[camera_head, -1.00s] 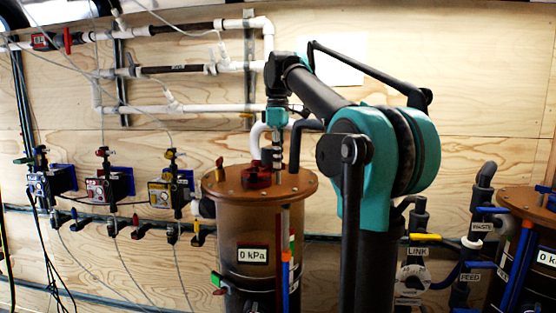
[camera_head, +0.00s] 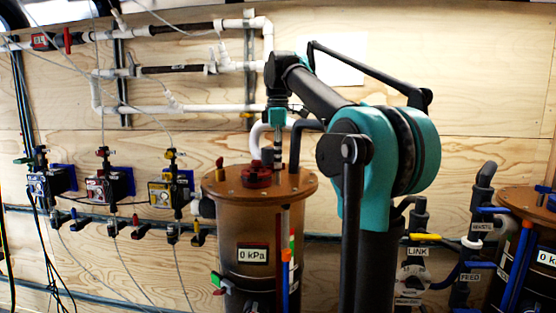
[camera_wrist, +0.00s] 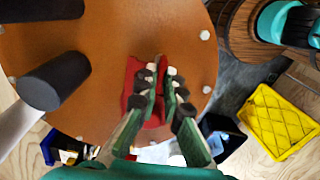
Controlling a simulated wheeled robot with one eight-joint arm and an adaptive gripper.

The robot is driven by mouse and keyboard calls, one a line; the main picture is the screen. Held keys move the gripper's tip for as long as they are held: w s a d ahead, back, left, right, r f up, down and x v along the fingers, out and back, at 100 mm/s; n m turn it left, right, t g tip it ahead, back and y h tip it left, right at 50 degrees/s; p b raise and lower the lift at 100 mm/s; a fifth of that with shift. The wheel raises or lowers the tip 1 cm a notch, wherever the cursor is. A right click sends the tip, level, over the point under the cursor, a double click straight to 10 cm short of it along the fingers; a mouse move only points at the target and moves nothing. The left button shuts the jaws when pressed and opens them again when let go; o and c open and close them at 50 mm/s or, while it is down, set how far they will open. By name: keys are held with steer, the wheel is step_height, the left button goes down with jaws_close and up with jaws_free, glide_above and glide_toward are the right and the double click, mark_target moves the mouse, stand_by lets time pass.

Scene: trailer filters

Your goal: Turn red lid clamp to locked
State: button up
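The red lid clamp (camera_head: 257,175) sits on top of the brown round lid (camera_head: 225,185) of the middle tank. In the wrist view the red clamp (camera_wrist: 130,82) lies on the brown lid (camera_wrist: 105,115), partly hidden behind my fingers. My gripper (camera_wrist: 162,78) points down at the lid, with its two fingertips close together over the clamp. A narrow strip of red shows between the fingers. Whether the fingers touch the clamp cannot be told. In the head view my gripper (camera_head: 267,157) is just above and beside the clamp.
A grey bent pipe (camera_head: 305,126) and a white pipe rise behind the lid. Valve blocks (camera_head: 110,186) hang on the wall at left. A second tank (camera_head: 520,200) is at right. A yellow crate (camera_wrist: 280,120) shows in the wrist view.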

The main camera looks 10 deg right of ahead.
steer(key=o, duration=0.4)
steer(key=shift+r, duration=0.15)
step_height(320, 180, up, 12)
stand_by(0.5)
